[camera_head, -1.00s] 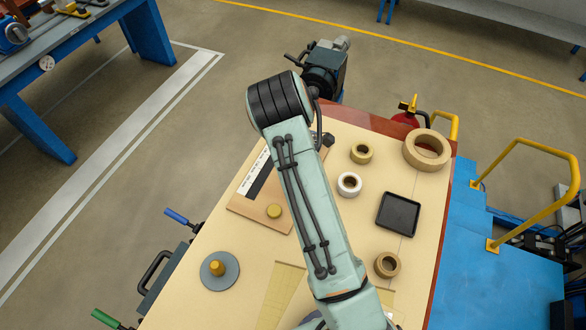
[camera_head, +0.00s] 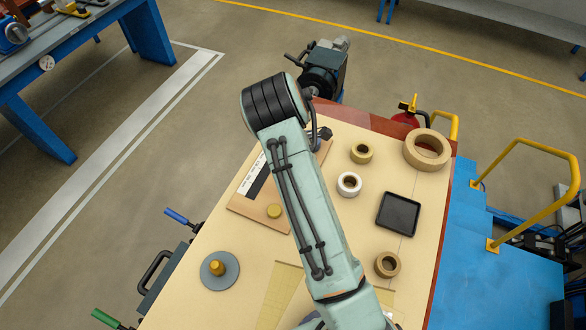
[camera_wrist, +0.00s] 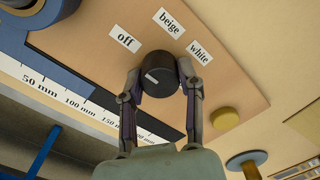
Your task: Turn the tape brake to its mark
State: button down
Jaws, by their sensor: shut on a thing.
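In the wrist view, a black round knob (camera_wrist: 156,62), which I take to be the tape brake, stands on a tan board (camera_wrist: 80,35). Three white labels lie beyond it: "off" (camera_wrist: 125,39), "beige" (camera_wrist: 169,22) and "white" (camera_wrist: 199,52). A short pale mark shows on the knob's top, left of its middle; which label it points at I cannot tell for sure. My gripper (camera_wrist: 160,75) is shut on the knob, one finger on each side. In the head view my arm hides the gripper and the knob.
A yellow disc (camera_wrist: 224,118) sits on the board close to my right finger. A scale strip (camera_wrist: 85,103) runs along the board's edge. The table also holds tape rolls (camera_head: 427,149), a black tray (camera_head: 398,213) and a grey disc with a yellow post (camera_head: 219,271).

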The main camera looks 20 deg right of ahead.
jog(key=c, duration=0.7)
grip_release()
notch_tip(320, 180, up, 12)
jog(key=shift+w, duration=0.15)
